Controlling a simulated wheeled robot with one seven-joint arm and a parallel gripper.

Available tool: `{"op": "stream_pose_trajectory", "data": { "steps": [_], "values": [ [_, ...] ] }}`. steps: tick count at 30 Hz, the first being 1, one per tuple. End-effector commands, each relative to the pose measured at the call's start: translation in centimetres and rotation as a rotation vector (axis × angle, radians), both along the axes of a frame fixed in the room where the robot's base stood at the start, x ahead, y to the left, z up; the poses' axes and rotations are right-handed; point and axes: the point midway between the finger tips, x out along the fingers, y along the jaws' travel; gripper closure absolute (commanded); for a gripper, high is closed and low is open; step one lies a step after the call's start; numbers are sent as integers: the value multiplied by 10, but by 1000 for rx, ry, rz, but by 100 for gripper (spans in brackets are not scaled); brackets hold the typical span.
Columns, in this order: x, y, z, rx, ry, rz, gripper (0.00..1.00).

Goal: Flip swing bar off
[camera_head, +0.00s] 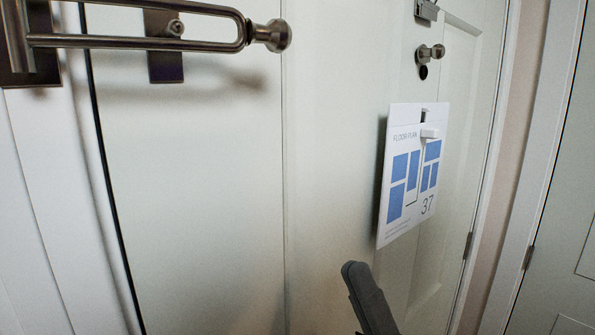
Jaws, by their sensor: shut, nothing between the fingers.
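The swing bar (215,43) is a long metal loop at the top left. It runs right from a dark bracket (17,45) beside the door and ends in a round knob (272,36). It lies across the white door (200,190), over a catch plate (167,66) whose small stud (175,27) shows inside the loop. My gripper (357,274), dark grey, comes up from the bottom edge, right of centre. It is shut and empty, well below and right of the bar and apart from it. Its lower part is out of view.
A white floor plan sign (416,160) marked 37 hangs on the door, above and right of my gripper. A metal door knob (431,54) sits above the sign. Door trim and another pale panel (560,220) stand at the right. The door surface between gripper and bar is clear.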

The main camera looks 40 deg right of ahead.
Motion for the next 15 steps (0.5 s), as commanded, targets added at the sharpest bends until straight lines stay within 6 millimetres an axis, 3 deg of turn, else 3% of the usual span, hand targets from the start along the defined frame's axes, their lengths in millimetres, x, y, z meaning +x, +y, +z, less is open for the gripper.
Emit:
{"op": "stream_pose_trajectory", "data": {
  "steps": [1,6,15],
  "values": [
    [1,-4,23,-90,-76,-72,100],
    [0,-7,79,-392,-318,-324,100],
    [-2,-9,149,-857,-705,-720,100]
  ]
}}
